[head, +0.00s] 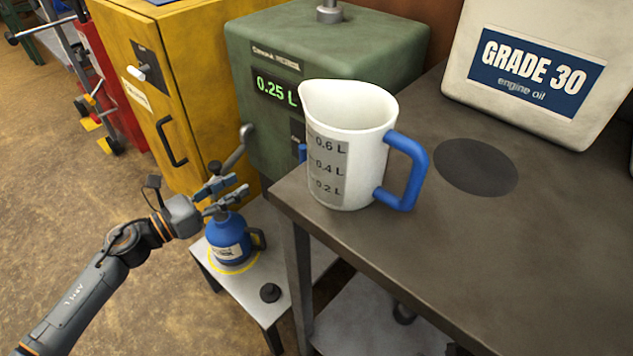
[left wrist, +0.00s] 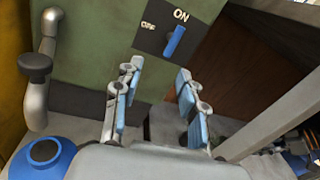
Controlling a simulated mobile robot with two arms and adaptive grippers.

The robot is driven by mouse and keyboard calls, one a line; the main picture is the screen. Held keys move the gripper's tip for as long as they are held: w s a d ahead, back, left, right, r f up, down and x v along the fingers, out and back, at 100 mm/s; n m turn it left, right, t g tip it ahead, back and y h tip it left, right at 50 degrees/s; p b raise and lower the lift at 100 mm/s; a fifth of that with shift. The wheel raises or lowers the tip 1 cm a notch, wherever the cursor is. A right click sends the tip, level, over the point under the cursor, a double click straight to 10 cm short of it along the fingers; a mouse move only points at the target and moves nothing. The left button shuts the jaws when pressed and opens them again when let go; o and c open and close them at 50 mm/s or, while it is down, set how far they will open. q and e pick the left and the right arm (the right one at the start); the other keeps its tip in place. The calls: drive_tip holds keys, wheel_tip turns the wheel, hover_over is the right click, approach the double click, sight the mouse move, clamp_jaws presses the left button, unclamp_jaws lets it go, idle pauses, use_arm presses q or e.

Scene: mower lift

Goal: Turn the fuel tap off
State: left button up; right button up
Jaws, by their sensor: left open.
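The fuel tap is a blue lever (left wrist: 174,42) on a dark plate marked ON and OFF, on the green dispenser (left wrist: 85,45). Its upper end lies under the ON mark; OFF is to its left. In the head view only a sliver of blue at the dispenser's edge shows, mostly hidden behind the jug. My left gripper (head: 240,185) is open and empty, in front of the dispenser and above the blue can. In the left wrist view its two fingers (left wrist: 160,72) are spread, with the lever beyond and above them, not touched.
The dispenser's display reads 0.25 L. A blue can (head: 228,238) stands under the spout (head: 237,150) on a low stand (head: 205,262), beside a black cap (head: 270,292). A white jug (head: 345,130) and an oil container (head: 540,70) stand on the dark bench (head: 440,240), right of the gripper.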

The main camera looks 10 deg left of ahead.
sight(300, 160)
use_arm(q)
drive_tip(key=shift+w+d+r+m+g+h, duration=0.15)
drive_tip(key=shift+w+d+m, duration=0.25)
drive_tip(key=shift+w+d, duration=1.35)
drive_tip(key=shift+w+d+r+m+g+h, duration=0.15)
drive_tip(key=shift+w+d+m, duration=0.25)
drive_tip(key=shift+w+d, duration=1.35)
drive_tip(key=shift+w+d+m+g+h, duration=0.15)
drive_tip(key=shift+w+d+m, duration=0.25)
drive_tip(key=shift+w+d, duration=1.35)
use_arm(e)
drive_tip(key=shift+s+d+r+g, duration=0.2)
drive_tip(key=shift+s+d+g, duration=0.2)
drive_tip(key=shift+s, duration=0.4)
drive_tip(key=shift+s+d+r+g, duration=0.2)
drive_tip(key=shift+s+d+g, duration=0.15)
drive_tip(key=shift+s, duration=0.4)
use_arm(q)
drive_tip(key=shift+s+d, duration=0.55)
drive_tip(key=shift+s, duration=0.1)
drive_tip(key=shift+c, duration=0.4)
clamp_jaws()
